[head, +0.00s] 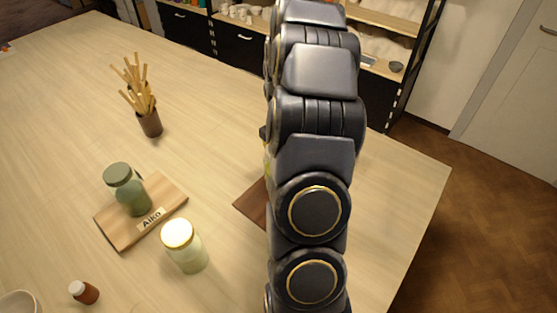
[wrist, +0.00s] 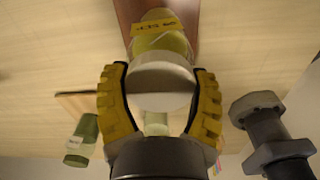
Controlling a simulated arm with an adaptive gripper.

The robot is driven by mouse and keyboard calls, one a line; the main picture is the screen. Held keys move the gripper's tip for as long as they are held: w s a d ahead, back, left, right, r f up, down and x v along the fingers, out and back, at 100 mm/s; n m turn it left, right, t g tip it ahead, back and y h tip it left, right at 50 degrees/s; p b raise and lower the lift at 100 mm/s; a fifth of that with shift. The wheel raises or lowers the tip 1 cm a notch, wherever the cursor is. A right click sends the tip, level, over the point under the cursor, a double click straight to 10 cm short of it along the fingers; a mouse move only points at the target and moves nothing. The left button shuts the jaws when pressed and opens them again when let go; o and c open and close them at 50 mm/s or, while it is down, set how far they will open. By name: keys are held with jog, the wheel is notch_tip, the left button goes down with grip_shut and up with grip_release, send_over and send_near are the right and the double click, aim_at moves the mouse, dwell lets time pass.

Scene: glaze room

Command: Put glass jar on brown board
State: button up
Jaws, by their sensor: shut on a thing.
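My gripper (wrist: 163,95) has its yellow-padded fingers on both sides of the pale round lid of a glass jar (wrist: 165,44). The jar has a yellowish body and a yellow label with dark writing. In the wrist view its far end overlaps the brown board (wrist: 185,8); I cannot tell whether it touches the board. In the head view a corner of the brown board (head: 249,207) shows left of my arm, which hides the rest, the held jar and most of my gripper.
A pale jar with a cream lid (head: 187,248) stands on the table, left of the brown board. A green jar (head: 128,190) stands on a light board (head: 115,232) marked "Aiko". A brown cup of sticks (head: 150,123), a small brown bottle (head: 86,293) and a bowl (head: 18,304) are further left.

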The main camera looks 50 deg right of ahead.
jog(key=shift+w+d+f, duration=0.15)
jog(key=shift+f, duration=1.75)
jog(key=o, duration=1.2)
jog(key=shift+f, duration=0.1)
jog(key=shift+c, duration=0.2)
